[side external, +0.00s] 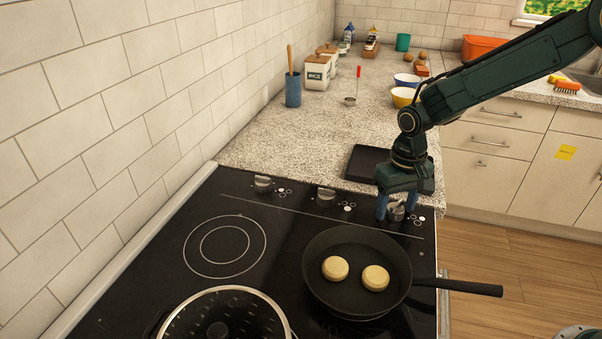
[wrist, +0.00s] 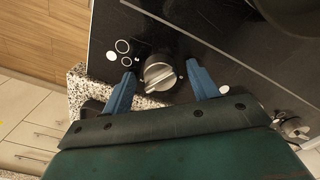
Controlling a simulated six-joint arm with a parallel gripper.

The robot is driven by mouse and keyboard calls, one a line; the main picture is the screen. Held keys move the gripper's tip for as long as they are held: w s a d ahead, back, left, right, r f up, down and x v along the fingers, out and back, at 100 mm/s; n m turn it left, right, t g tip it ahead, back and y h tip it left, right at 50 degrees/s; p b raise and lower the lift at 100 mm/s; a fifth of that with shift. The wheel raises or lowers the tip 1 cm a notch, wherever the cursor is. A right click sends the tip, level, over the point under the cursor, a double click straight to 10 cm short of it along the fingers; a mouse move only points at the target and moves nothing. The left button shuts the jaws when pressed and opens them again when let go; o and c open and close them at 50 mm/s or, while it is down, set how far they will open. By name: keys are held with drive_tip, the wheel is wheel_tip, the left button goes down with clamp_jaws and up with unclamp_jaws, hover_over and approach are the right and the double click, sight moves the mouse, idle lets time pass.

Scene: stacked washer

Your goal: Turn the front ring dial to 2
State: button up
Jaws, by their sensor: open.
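The front ring dial (side external: 397,211) is a round silver knob on the black cooktop, the one nearest its right edge in the side view. My gripper (side external: 396,214) points down over it. In the wrist view the dial (wrist: 160,73) lies between the two blue fingers of my gripper (wrist: 160,71). The fingers are open, with a gap on each side of the dial. The dial's raised grip bar is tilted in the wrist view. White ring marks (wrist: 123,46) are printed beside it. I cannot read any number or the dial's setting.
Two more dials, a middle one (side external: 326,196) and a left one (side external: 263,184), stand in the same row. A black pan (side external: 318,292) with two round pale pieces is close in front. A pot (side external: 225,312) stands at the lower left. A black tray (side external: 362,163) lies behind the dials.

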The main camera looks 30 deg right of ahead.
sight(397, 204)
wheel_tip(397, 204, up, 14)
idle(0.9)
drive_tip(key=s+d+r+t, duration=0.1)
drive_tip(key=s+d+r, duration=0.1)
drive_tip(key=s+r, duration=0.3)
drive_tip(key=s+d+r+t, duration=0.2)
drive_tip(key=s+r, duration=0.1)
drive_tip(key=s, duration=0.5)
drive_tip(key=s+f+t, duration=0.1)
drive_tip(key=s, duration=0.5)
drive_tip(key=s+d+f+n+t, duration=0.1)
drive_tip(key=s, duration=0.5)
drive_tip(key=shift+s+d+t, duration=0.25)
drive_tip(key=shift+s+t, duration=0.05)
drive_tip(key=shift+s, duration=0.1)
